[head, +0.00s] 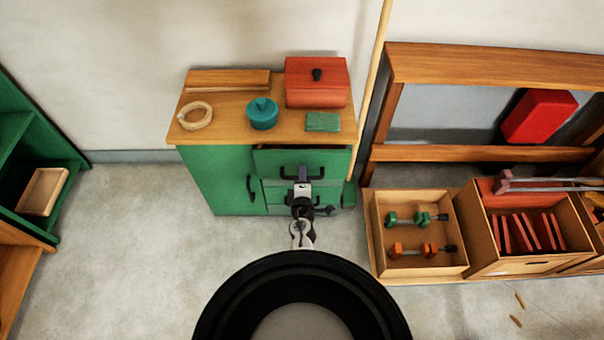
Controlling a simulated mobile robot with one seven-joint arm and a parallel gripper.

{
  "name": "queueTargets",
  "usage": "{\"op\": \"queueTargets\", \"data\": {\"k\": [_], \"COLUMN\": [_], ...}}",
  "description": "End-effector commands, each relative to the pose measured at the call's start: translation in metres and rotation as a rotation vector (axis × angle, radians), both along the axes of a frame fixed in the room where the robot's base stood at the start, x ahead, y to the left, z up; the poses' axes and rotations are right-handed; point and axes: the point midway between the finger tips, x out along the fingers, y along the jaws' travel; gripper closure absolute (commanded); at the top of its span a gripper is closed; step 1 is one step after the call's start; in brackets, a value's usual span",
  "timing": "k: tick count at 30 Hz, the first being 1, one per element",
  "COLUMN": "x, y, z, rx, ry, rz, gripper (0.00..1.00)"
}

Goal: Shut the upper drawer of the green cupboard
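The green cupboard (215,180) stands against the wall under a wooden top. Its upper drawer (268,161) appears to stand a little forward, with a dark strip between its front and the top. The drawer's dark handle (286,174) is partly hidden by my gripper (303,174). My gripper is in front of the drawer, over the middle of the handle; whether it touches is unclear. Its fingertips are too small and overlapped to tell whether they are open or shut. Lower drawer fronts (273,196) are partly hidden by my arm.
On the top are a red box (317,84), a teal pot (263,113), a wooden ring (195,115) and a green block (323,122). A pole (375,60) leans at the right. Crates (419,266) stand right of the cupboard. Floor at left (130,240) is clear.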

Motion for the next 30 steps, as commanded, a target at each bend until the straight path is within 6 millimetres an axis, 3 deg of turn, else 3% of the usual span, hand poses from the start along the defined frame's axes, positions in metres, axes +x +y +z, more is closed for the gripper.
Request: {"op": "queueTargets", "data": {"k": [6,14,23,30], "x": [0.000,0.000,0.002,0.034], "y": [0.000,0.000,0.000,0.000], "z": [0.000,0.000,0.000,0.000], "rx": [0.000,0.000,0.001,0.001], "ry": [0.000,0.000,0.000,-0.001], "rz": [0.000,0.000,0.000,0.000], "gripper": [0.69,1.00,1.00,1.00]}}
